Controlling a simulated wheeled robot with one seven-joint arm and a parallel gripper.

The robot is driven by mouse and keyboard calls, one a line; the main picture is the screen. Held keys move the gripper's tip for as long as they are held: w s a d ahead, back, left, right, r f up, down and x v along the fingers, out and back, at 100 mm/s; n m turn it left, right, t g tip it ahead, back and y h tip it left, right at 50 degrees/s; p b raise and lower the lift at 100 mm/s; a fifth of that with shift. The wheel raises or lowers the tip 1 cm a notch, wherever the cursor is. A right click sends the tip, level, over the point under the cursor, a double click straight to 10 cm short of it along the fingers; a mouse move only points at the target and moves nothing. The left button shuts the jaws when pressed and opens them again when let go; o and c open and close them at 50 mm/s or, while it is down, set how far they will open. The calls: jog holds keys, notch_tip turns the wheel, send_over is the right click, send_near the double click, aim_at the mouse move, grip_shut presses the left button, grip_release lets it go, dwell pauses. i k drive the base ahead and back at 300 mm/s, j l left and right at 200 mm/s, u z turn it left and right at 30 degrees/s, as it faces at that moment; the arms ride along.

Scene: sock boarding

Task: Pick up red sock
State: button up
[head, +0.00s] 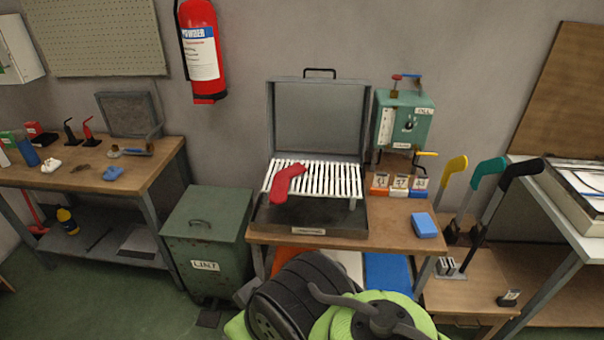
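The red sock (286,184) lies flat on a rack of white slats (335,180). Its upper end points to the upper right and its lower end hangs toward the front left of the slats. The rack sits in an open grey metal press (318,120) with its lid raised, on a wooden bench (398,235). Black and green parts of my own body fill the bottom middle, in front of the bench. I cannot make out my gripper's fingers. Nothing covers the sock.
Small numbered blocks in orange, white and blue (420,186) and a blue block (424,225) lie right of the press. A green control box (403,118) stands behind. A green lint bin (206,240) is on the left. Yellow, teal and black sock forms (488,185) stand on the right.

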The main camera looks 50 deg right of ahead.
aim_at(278, 194)
jog(key=z, duration=1.2)
